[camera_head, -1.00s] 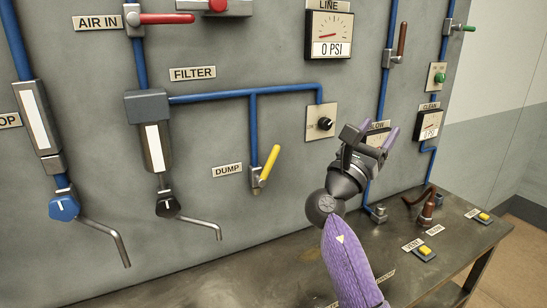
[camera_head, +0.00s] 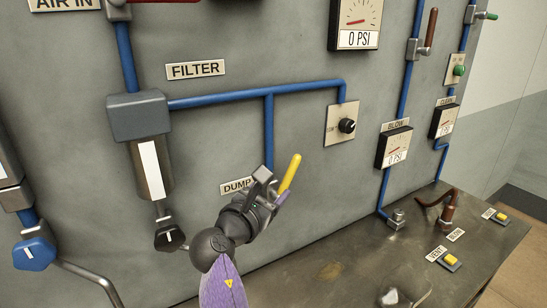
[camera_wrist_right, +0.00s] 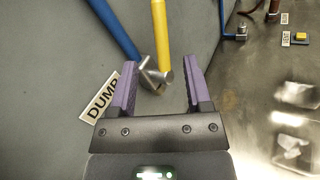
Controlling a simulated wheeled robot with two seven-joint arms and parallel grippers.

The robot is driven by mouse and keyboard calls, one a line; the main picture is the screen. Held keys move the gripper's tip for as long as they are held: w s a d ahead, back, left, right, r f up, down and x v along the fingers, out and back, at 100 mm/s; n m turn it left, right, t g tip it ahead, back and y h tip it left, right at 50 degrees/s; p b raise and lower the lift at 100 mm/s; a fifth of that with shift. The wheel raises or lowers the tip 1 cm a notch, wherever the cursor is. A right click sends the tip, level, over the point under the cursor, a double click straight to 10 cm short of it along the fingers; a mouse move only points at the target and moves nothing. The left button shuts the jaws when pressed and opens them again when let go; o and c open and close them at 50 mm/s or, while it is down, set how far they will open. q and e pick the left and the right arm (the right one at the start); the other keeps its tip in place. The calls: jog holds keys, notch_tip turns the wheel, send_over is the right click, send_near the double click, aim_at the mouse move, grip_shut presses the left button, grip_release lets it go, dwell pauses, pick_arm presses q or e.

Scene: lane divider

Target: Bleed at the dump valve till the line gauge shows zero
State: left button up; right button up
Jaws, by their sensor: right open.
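The dump valve's yellow lever (camera_head: 290,174) sits at the lower end of the blue drop pipe, tilted up and to the right. In the right wrist view the lever (camera_wrist_right: 161,35) and its metal valve body (camera_wrist_right: 152,74) show between my finger pads. My right gripper (camera_head: 272,190) is open around the lever's lower end; contact cannot be told. It also shows in the right wrist view (camera_wrist_right: 157,88). The line gauge (camera_head: 356,22) at the top reads 0 PSI. The DUMP label (camera_head: 236,186) is partly covered by my gripper. My left gripper is not in view.
The filter (camera_head: 150,160) hangs on the left with a black drain knob (camera_head: 169,238). A black regulator knob (camera_head: 347,126) and the blow gauge (camera_head: 394,147), reading 0 PSI, are to the right. The metal bench (camera_head: 350,265) below has a vent button (camera_head: 450,259).

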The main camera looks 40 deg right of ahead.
aim_at(290, 170)
jog(key=x, duration=1)
grip_shut()
dwell(1.1)
